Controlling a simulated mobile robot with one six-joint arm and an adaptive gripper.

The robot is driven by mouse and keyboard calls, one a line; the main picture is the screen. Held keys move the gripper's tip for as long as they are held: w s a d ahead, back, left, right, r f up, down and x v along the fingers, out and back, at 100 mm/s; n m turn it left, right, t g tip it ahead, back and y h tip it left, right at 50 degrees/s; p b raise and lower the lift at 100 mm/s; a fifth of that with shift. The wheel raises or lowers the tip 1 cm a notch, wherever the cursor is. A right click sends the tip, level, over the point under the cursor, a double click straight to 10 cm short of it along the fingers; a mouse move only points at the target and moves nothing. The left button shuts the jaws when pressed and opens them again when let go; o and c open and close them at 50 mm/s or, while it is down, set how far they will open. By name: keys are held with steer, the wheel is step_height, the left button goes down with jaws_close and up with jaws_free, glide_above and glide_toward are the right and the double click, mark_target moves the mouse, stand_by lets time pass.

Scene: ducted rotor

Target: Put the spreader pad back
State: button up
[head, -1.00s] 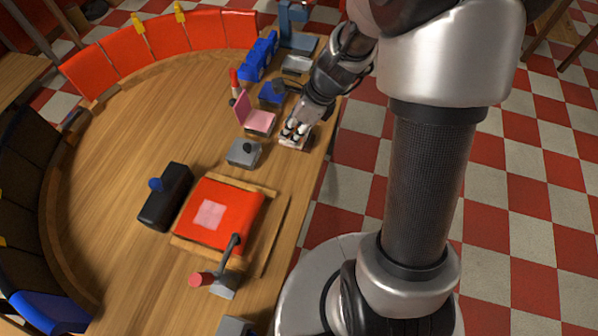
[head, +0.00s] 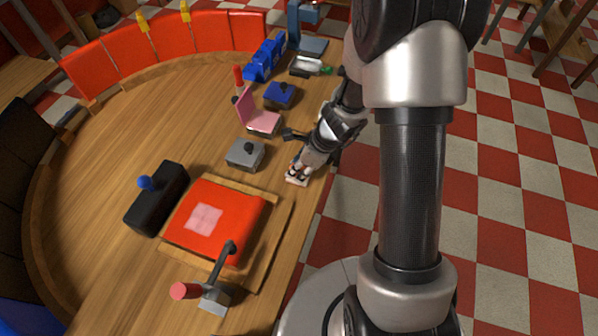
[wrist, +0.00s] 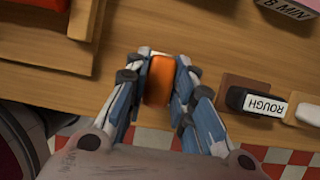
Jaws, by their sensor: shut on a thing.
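My gripper (wrist: 158,76) is shut on a small orange block with a pale edge (wrist: 159,82), which I take to be the spreader pad. In the wrist view the fingers press on its two sides, above the wooden table near its edge. In the head view my gripper (head: 297,174) is at the table's right edge, right of the grey block with a black knob (head: 243,157). A small white piece shows at its fingertips there. Whether the held block touches the table is unclear.
A wooden tray (head: 276,238) with a red slab and pale square lies near. A black block labelled ROUGH (wrist: 257,103) and a white block (wrist: 308,114) lie close by on the right in the wrist view. A red-handled lever (head: 213,290) stands in front.

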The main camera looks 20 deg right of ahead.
steer(key=shift+f, duration=0.1)
steer(key=shift+f, duration=0.15)
steer(key=o, duration=0.6)
steer(key=shift+f, duration=0.1)
steer(key=shift+c, duration=0.2)
steer(key=o, duration=0.5)
steer(key=shift+c, duration=0.2)
